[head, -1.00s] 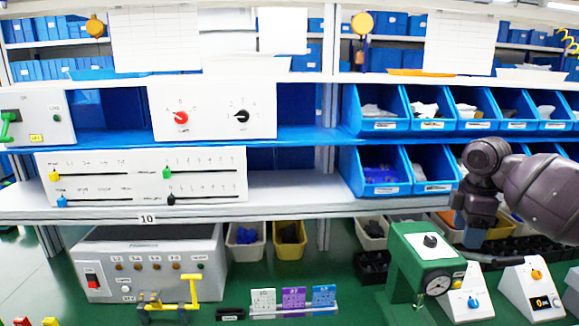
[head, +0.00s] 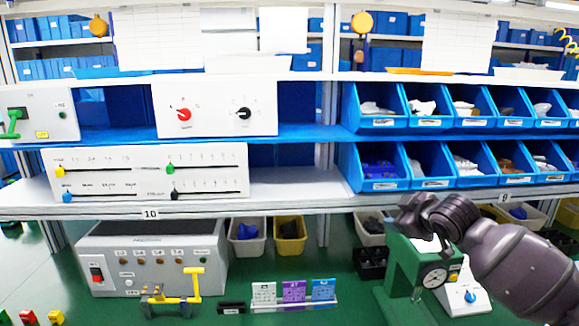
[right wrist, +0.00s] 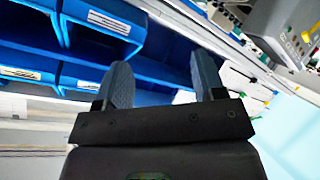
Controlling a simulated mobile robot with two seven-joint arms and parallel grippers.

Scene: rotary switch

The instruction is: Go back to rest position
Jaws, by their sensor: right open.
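The rotary switch panel (head: 215,132) is a white box on the upper shelf, left of centre. It carries a red knob (head: 184,114) and a black knob (head: 244,113). My right arm comes in from the right in the head view, its wrist in front of the green device with a gauge, well below and right of the panel. Its fingers are not clearly visible there. In the right wrist view my right gripper (right wrist: 163,82) is open, with two grey fingers apart and nothing between them. My left gripper is not in view.
Blue bins (head: 380,119) fill the right shelves. A slider panel (head: 150,190) stands on the lower shelf at left. On the green table are a grey box (head: 150,272), the green gauge device (head: 402,272) and a white box with a blue knob (head: 470,297).

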